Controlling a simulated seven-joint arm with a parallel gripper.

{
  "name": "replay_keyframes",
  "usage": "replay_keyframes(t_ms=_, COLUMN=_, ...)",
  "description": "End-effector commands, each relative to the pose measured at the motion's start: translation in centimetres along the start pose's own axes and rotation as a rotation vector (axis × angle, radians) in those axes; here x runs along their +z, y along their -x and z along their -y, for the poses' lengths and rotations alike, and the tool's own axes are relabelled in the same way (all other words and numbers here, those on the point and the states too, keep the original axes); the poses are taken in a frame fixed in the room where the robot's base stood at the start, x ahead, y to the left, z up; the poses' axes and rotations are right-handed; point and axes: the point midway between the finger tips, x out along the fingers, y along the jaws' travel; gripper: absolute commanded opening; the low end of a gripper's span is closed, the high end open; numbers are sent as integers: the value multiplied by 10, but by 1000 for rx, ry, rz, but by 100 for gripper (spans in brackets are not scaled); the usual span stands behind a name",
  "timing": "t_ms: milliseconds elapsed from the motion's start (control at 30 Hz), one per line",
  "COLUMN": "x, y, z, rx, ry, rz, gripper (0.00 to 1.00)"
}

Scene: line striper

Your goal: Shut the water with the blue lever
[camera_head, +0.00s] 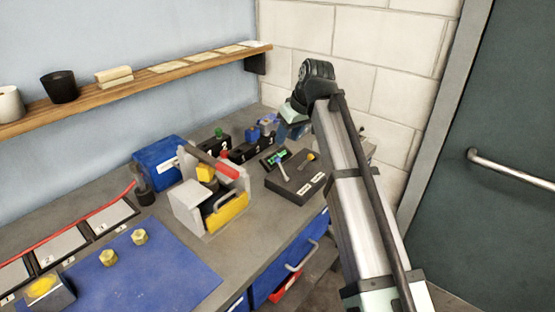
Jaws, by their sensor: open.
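A dark control box (297,183) with white labels sits on the bench near its right end. A small pale lever with a bluish part (281,167) stands up on its left side; I cannot tell for sure that this is the blue lever. An orange knob (310,156) is on the same box. My gripper (290,131) is above and behind the box, at the end of my arm, apart from the lever. It is open, with its fingers small and partly hidden by the wrist. No running water can be made out.
A grey tool caddy (190,203) with a red-handled tool stands left of the box. Numbered black blocks (214,148) with coloured tops stand behind. A blue bin (159,163) and blue mat (145,270) lie left. A wooden shelf (135,85) runs above.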

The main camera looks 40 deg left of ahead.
Motion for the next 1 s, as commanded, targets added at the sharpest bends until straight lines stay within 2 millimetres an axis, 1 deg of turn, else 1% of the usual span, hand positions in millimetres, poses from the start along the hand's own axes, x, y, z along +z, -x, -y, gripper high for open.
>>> replay_keyframes(t_ms=33, x=1, y=-9, z=0, rx=0, ry=0, rz=1, gripper=46)
replay_keyframes(t_ms=300, x=1, y=-56, z=-1, rx=0, ry=-2, rz=2, gripper=46)
replay_keyframes(t_ms=500, x=0, y=-87, z=0, rx=1, ry=-1, rz=0, gripper=46)
replay_keyframes(t_ms=600, x=0, y=-100, z=-1, rx=1, ry=-1, rz=1, gripper=46)
replay_keyframes(t_ms=800, x=0, y=-114, z=-1, rx=2, ry=-1, rz=-1, gripper=46)
replay_keyframes(t_ms=1000, x=0, y=-118, z=-1, rx=2, ry=-2, rz=-1, gripper=46)
